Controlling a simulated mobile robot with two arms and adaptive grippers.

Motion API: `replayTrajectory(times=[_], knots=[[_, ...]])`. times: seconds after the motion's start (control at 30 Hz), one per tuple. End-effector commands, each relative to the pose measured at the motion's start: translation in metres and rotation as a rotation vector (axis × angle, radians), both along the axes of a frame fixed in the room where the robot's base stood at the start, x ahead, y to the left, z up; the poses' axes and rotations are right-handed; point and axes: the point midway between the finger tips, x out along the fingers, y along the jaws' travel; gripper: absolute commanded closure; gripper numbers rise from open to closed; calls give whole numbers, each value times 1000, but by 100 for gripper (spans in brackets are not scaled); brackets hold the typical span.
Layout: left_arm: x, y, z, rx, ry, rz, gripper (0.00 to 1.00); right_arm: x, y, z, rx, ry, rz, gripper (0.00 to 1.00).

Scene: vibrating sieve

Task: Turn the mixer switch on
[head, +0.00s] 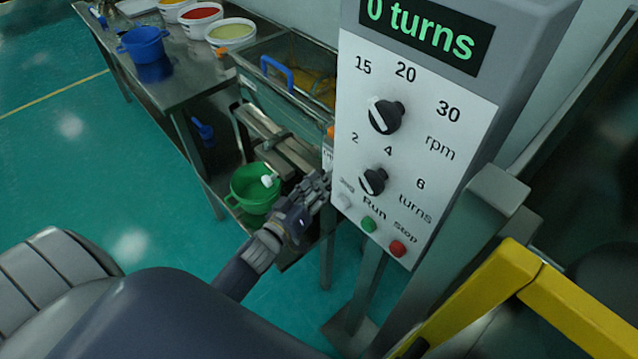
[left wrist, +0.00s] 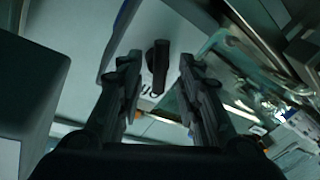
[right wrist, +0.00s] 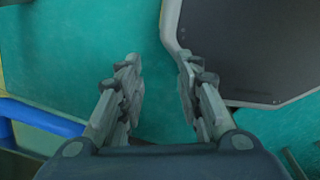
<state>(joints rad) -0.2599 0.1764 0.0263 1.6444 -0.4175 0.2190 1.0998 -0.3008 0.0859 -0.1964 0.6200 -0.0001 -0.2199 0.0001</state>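The control panel (head: 372,150) fills the middle right of the head view, with two black knobs, a green Run button (head: 369,223), a red Stop button (head: 398,248) and a display reading 0 turns. My left gripper (head: 319,184) is at the panel's left edge. In the left wrist view, a black switch (left wrist: 160,68) on a pale surface shows between the spread fingers of my left gripper (left wrist: 160,78), with space on both sides. Its label is partly hidden. My right gripper (right wrist: 160,72) is open and empty above the teal floor; the head view does not show it.
A metal bench (head: 190,78) holds a blue pot (head: 143,44) and several white tubs. A green bucket (head: 254,190) is beyond my left forearm. A yellow frame (head: 480,300) is at lower right. A dark panel (right wrist: 245,45) is near the right gripper; floor below it is clear.

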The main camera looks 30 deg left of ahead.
Motion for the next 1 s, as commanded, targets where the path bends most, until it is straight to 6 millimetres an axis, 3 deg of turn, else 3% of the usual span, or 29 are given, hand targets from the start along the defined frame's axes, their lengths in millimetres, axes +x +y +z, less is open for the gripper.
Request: replayTrajectory(times=[0.1,0.23,0.27,0.67,1.0], knots=[[0,0,0,0,0,0,69,0,2,0,3,1,1,67],[0,0,0,0,0,0,99,0,7,0,8,1,2,67],[0,0,0,0,0,0,100,0,8,0,9,0,2,67],[0,0,-1,31,-12,0,100,0,12,-3,13,0,2,67],[0,-1,-3,230,-83,0,100,0,5,-18,6,0,3,67]])
